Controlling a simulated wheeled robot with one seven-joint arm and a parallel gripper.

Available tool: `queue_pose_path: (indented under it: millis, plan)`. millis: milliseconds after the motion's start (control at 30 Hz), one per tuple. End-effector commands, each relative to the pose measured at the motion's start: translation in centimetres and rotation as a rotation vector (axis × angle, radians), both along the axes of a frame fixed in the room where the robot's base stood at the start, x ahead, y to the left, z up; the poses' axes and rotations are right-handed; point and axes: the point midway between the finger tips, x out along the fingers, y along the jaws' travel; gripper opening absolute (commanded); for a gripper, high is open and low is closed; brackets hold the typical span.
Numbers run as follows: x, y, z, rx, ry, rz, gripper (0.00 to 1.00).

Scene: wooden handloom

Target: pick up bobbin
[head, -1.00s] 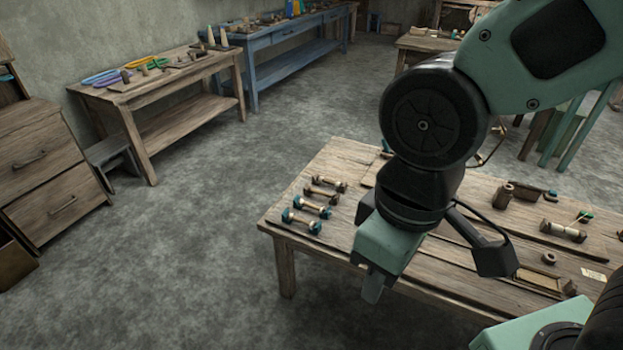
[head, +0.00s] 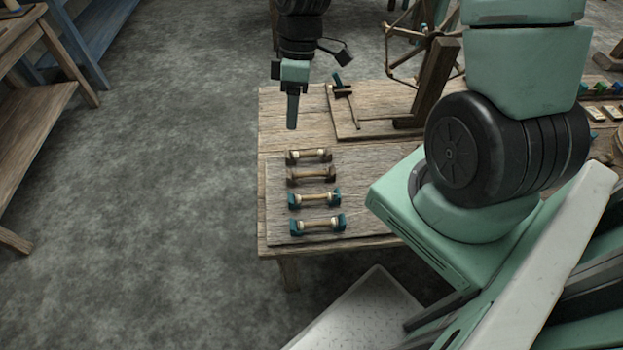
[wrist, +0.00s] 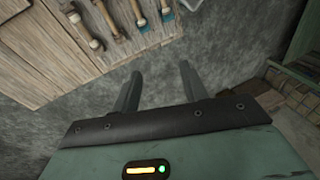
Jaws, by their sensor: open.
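Several wooden bobbins lie in a row on a board at the table's left end. From far to near in the head view they are a dark-ended bobbin (head: 309,157), a second dark-ended one (head: 311,175), a teal-ended one (head: 315,199) and another teal-ended one (head: 317,225). My gripper (head: 291,122) hangs beyond the row, pointing down, apart from every bobbin. In the wrist view my gripper (wrist: 158,85) has its fingers spread and empty, with floor between them; bobbins (wrist: 138,12) show at the top, partly cut off.
The wooden table (head: 270,140) ends at the left, with open floor (head: 180,180) beyond. A wooden winding device with a spoked wheel (head: 425,45) stands on the table behind the bobbins. Other benches (head: 30,140) stand at far left. My arm covers the table's right part.

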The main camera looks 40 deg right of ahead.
Motion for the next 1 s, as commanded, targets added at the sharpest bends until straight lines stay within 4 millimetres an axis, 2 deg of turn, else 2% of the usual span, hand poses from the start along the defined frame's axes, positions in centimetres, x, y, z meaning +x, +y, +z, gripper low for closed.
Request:
queue_pose_path:
  millis: [33,200,300,400,567,1000]
  plan:
    - [0.6,-2.6,-2.5,0.039,-0.002,-0.013,0.44]
    - [1.4,-9.5,-7.6,0.145,-0.068,0.008,0.44]
    - [1.2,-12.3,-9.8,0.184,-0.113,0.019,0.44]
    - [1.0,-14.2,-11.1,0.207,-0.146,0.026,0.44]
    - [0.8,-14.9,-12.5,0.222,-0.168,0.035,0.44]
    - [0.9,-11.0,-20.2,0.223,-0.166,0.036,0.44]
